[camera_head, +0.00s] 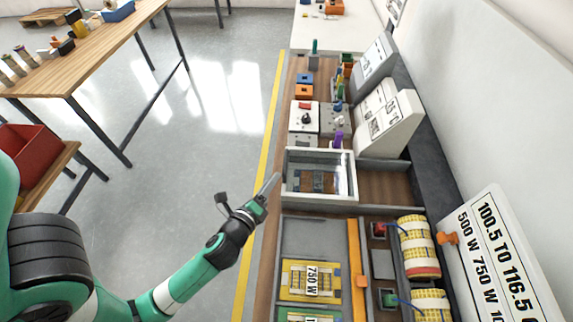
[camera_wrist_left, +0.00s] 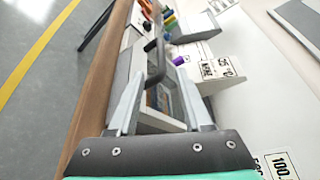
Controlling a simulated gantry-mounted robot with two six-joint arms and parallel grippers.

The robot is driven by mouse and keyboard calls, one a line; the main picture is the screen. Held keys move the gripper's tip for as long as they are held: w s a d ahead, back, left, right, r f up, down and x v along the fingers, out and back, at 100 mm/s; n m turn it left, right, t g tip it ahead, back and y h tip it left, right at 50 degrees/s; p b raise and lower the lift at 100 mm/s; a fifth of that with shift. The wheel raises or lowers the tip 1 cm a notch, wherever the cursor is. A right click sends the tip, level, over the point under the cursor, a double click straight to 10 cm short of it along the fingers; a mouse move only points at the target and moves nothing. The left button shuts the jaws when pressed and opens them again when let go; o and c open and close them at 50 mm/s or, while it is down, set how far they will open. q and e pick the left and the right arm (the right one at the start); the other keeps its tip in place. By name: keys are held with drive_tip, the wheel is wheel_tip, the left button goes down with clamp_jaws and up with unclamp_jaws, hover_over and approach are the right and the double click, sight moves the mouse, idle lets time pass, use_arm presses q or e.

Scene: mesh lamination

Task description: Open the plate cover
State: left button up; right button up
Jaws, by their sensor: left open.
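The plate cover (camera_head: 343,176) is a pale-framed box lid with a clear window, lying closed on the bench in the head view. Dark and brown parts show through the window. My left gripper (camera_head: 273,184) is at its left edge, beside the frame. In the left wrist view the open fingers (camera_wrist_left: 160,75) point at the cover's frame (camera_wrist_left: 174,72), and a dark bar-shaped handle (camera_wrist_left: 154,58) lies between or just beyond the fingertips. Whether a finger touches it I cannot tell. My right gripper is in neither view.
Below the cover are trays with a yellow 750 W mesh plate (camera_head: 300,282) and an orange strip (camera_head: 357,255). Yellow-wrapped rolls (camera_head: 419,247) stand to the right. Control boxes with a red button (camera_head: 305,106) stand above. A white labelled board (camera_head: 492,245) leans at right.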

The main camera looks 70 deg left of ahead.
sight(286, 159)
use_arm(q)
drive_tip(key=b+x, duration=0.1)
drive_tip(key=x, duration=1)
drive_tip(key=shift+w, duration=0.15)
clamp_jaws()
idle(0.9)
